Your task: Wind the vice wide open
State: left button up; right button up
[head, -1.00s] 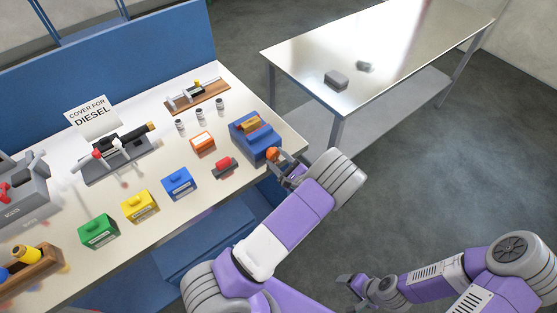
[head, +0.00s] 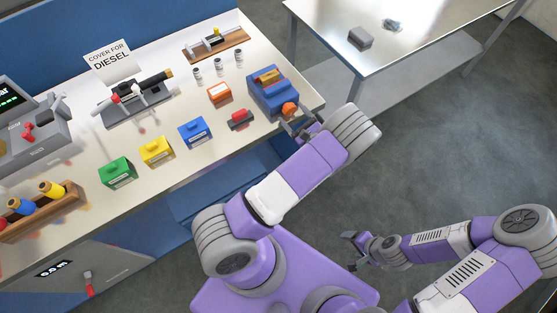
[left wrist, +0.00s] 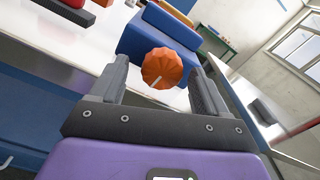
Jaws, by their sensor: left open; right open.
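The blue vice (head: 268,92) stands at the right end of the white bench, with a brown-orange block (head: 267,75) at its top. Its ribbed orange knob (head: 289,108) faces the front edge. My left gripper (head: 297,121) is open at the knob. In the left wrist view the knob (left wrist: 161,67) shows between and just beyond the two open fingers (left wrist: 155,88), with a gap on each side; I cannot tell whether they touch it. The blue vice body (left wrist: 158,35) is behind it. My right gripper (head: 352,250) is open and empty, low over the floor, away from the bench.
A red-and-black piece (head: 240,119) and an orange box (head: 219,93) lie left of the vice. Blue (head: 194,132), yellow (head: 156,151) and green (head: 117,171) boxes line the bench front. A metal table (head: 425,40) stands behind to the right. Floor on the right is clear.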

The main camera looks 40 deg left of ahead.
pick_arm(q)
jog(key=m, duration=0.1)
jog(key=m+p, duration=0.2)
jog(key=shift+w+r+m, duration=0.1)
jog(key=shift+r+m, duration=0.15)
jog(key=shift+m, duration=0.05)
jog(key=m+p, duration=0.2)
jog(key=m, duration=0.1)
jog(key=shift+w+d, duration=0.1)
jog(key=v, duration=0.7)
jog(key=s+a+f+n+g+h+b, duration=0.35)
jog(key=s+f+g, duration=0.35)
jog(key=s+f, duration=0.3)
jog(key=s+d+f+n+g+h, duration=0.2)
jog(key=s+d+f+n+h, duration=0.1)
jog(key=s, duration=0.2)
jog(key=s+d+f+n+g+h+b, duration=0.1)
jog(key=s+d+f+n+g+h, duration=0.1)
jog(key=s, duration=0.4)
notch_tip(320, 180, down, 3)
jog(key=shift+d+r+n+g+h+b, duration=0.3)
jog(key=shift+d+n+g+h, duration=0.15)
jog(key=shift+g+h, duration=0.35)
jog(key=shift+s, duration=0.1)
